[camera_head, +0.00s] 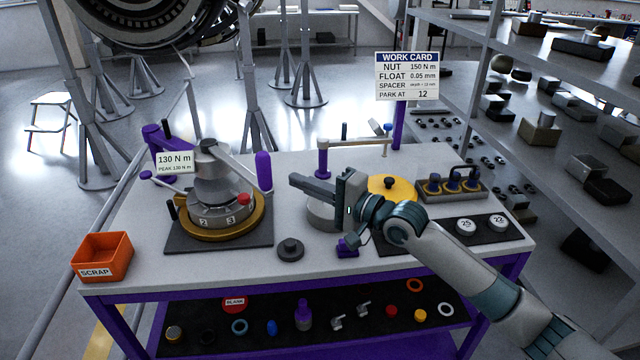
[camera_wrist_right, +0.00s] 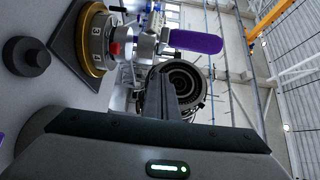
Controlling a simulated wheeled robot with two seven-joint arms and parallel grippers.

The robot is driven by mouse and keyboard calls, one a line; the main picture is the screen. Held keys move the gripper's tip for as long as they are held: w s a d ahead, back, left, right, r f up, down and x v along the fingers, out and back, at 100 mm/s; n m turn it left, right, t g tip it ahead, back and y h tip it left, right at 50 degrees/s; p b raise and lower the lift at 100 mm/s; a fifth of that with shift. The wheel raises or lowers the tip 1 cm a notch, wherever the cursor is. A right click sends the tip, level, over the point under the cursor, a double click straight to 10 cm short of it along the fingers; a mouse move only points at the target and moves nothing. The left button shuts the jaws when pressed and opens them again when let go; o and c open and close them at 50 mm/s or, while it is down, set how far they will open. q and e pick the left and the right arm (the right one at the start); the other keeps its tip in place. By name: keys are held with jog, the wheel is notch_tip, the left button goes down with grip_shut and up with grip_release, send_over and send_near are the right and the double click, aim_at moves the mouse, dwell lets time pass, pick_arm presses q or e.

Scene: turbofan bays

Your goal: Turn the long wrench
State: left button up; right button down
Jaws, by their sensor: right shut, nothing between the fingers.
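The long wrench (camera_head: 233,168) is a grey bar set on top of the grey hub (camera_head: 212,180) at the left of the bench. It slopes to the right and ends in an upright purple handle (camera_head: 264,170). The handle also shows at the top of the right wrist view (camera_wrist_right: 196,42). My right gripper (camera_head: 296,183) is shut and empty, a little to the right of the handle and apart from it. Its fingers show in the wrist view (camera_wrist_right: 163,96). A readout card (camera_head: 174,162) by the hub reads 130 N m, peak 130 N m. My left gripper is out of view.
The work card (camera_head: 406,76) lists nut 150 N m and park at 12. A black knob (camera_head: 290,249) stands in front of the hub. The orange scrap bin (camera_head: 103,257) is at the left corner. A gold disc (camera_head: 390,188) and a block with blue-topped pieces (camera_head: 450,187) stand at right.

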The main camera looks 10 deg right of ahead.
aim_at(272, 193)
jog(key=s+a+p, duration=0.2)
jog(key=a, duration=0.1)
jog(key=shift+a, duration=0.2)
jog(key=shift+s, duration=0.15)
jog(key=shift+s+a+p, duration=0.5)
jog(key=shift+a+p, duration=0.3)
jog(key=shift+p, duration=0.4)
jog(key=shift+s+a+f, duration=0.1)
jog(key=shift+s+a, duration=0.05)
jog(key=shift+a, duration=0.15)
